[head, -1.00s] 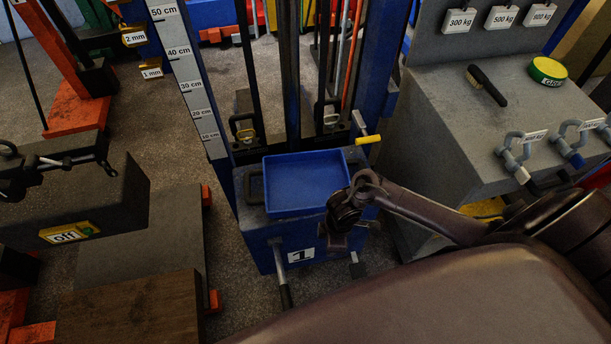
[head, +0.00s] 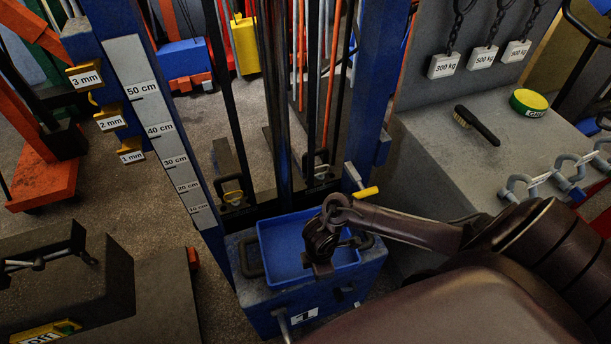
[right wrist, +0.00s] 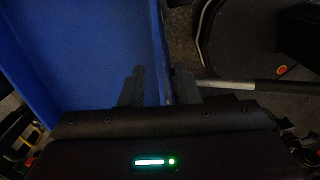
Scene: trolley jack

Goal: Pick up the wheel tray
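The wheel tray (head: 280,258) is a shallow blue tray lying on top of the blue jack body (head: 257,300), between two black handles. My right gripper (head: 322,268) comes in from the right and points down at the tray's front right part, hiding some of it. In the right wrist view the tray (right wrist: 75,50) fills the left side, and its rim runs down between the two fingers of the right gripper (right wrist: 160,88). The fingers look apart, one on each side of the tray wall. My left gripper is not in view.
A height scale (head: 160,130) stands left of the jack, and a yellow-ended lever (head: 365,193) sits behind the tray. A grey bench (head: 500,150) on the right holds a brush (head: 477,125) and a green-yellow tin (head: 530,102). Dark blocks stand at lower left.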

